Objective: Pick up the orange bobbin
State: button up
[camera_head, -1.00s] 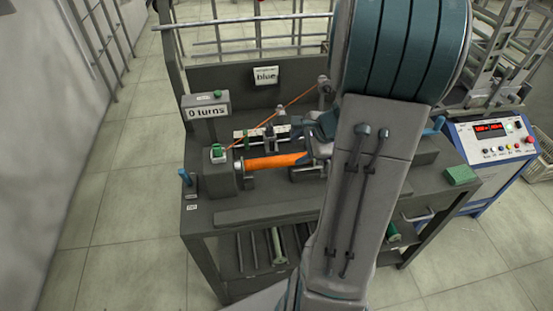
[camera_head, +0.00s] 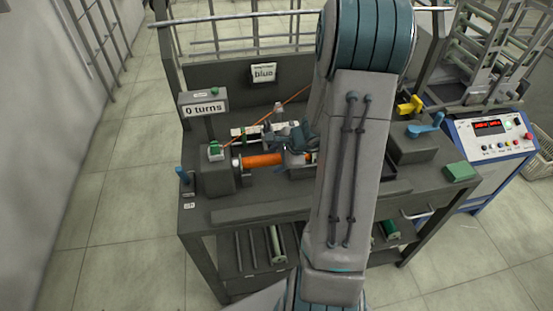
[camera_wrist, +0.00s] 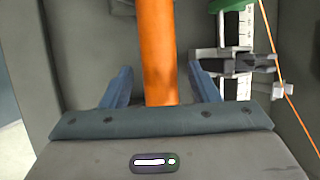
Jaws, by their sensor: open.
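The orange bobbin (camera_head: 262,160) lies horizontally on the winding machine, its left end at the grey headstock. In the wrist view the bobbin (camera_wrist: 158,50) runs down the middle of the picture, between the two fingers. My gripper (camera_wrist: 160,88) is open, with one blue-grey finger on each side of the bobbin and a gap to each. In the head view my gripper (camera_head: 292,145) is over the right part of the bobbin, and my arm hides the machine's right end.
An orange thread (camera_head: 293,97) runs up right behind the bobbin; it also shows in the wrist view (camera_wrist: 270,38). A white scale (camera_wrist: 235,55) with a green part stands beside the bobbin. A "0 turns" sign (camera_head: 205,108) stands left. A control box (camera_head: 490,140) is right.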

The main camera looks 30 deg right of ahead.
jog(key=c, duration=1.1)
jog(key=shift+s+r, duration=0.1)
jog(key=shift+r, duration=0.05)
